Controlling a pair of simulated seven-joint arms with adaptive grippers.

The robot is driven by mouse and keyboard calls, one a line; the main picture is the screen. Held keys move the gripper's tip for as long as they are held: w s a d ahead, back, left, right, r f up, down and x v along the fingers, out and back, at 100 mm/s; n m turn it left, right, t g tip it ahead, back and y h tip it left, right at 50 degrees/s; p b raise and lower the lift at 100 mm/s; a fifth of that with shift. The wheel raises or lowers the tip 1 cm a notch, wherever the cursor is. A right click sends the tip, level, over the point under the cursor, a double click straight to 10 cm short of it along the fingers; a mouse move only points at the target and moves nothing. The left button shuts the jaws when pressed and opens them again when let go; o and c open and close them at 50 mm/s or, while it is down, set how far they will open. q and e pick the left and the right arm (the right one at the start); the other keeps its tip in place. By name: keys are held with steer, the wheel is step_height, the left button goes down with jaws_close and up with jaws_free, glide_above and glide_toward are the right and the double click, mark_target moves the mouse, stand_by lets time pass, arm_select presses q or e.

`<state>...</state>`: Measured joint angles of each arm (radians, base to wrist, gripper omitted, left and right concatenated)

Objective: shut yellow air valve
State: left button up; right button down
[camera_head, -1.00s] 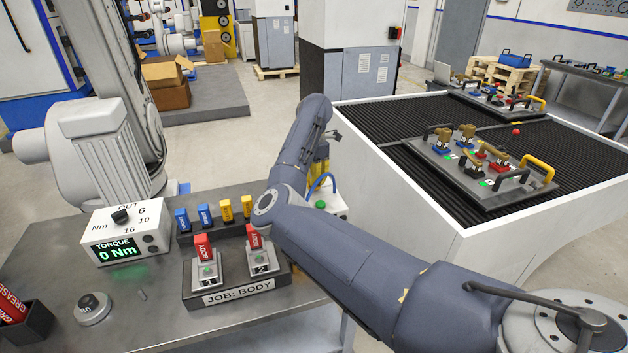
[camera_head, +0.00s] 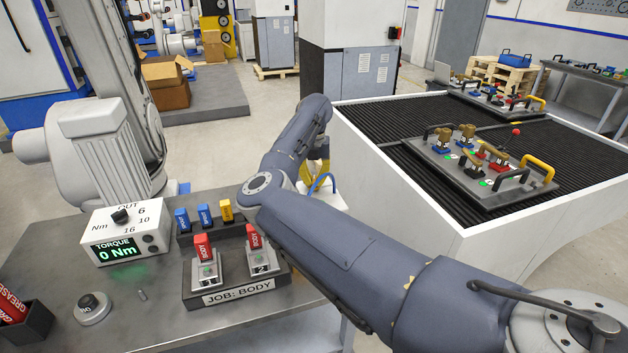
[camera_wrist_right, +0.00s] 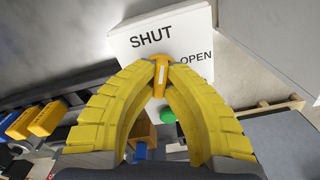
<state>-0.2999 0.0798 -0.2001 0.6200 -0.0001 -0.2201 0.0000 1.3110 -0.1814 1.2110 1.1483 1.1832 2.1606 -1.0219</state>
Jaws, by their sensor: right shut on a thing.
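The yellow air valve handle (camera_wrist_right: 160,76) sits on a white panel (camera_wrist_right: 125,42) marked SHUT and OPEN in the right wrist view. My right gripper (camera_wrist_right: 161,65) has its yellow fingertips closed on this handle. The handle lies below the two words, between them; I cannot tell its exact setting. A green round part (camera_wrist_right: 167,115) shows behind the fingers. In the head view my right gripper (camera_head: 318,171) is mostly hidden behind my arm. The white valve box (camera_head: 327,193) there is partly covered too. My left gripper is in neither view.
A torque box (camera_head: 125,235) reading 0 Nm and a JOB: BODY holder (camera_head: 236,290) with two red-topped pieces stand on the grey bench. Blue and yellow blocks (camera_head: 204,215) stand behind the holder, close to my forearm. A blue hose (camera_head: 322,182) curves beside the gripper.

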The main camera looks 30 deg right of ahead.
mark_target(314, 179)
steer(key=shift+n, duration=2.2)
steer(key=c, duration=1.5)
jaws_free()
steer(key=shift+o, duration=0.2)
step_height(314, 179, up, 12)
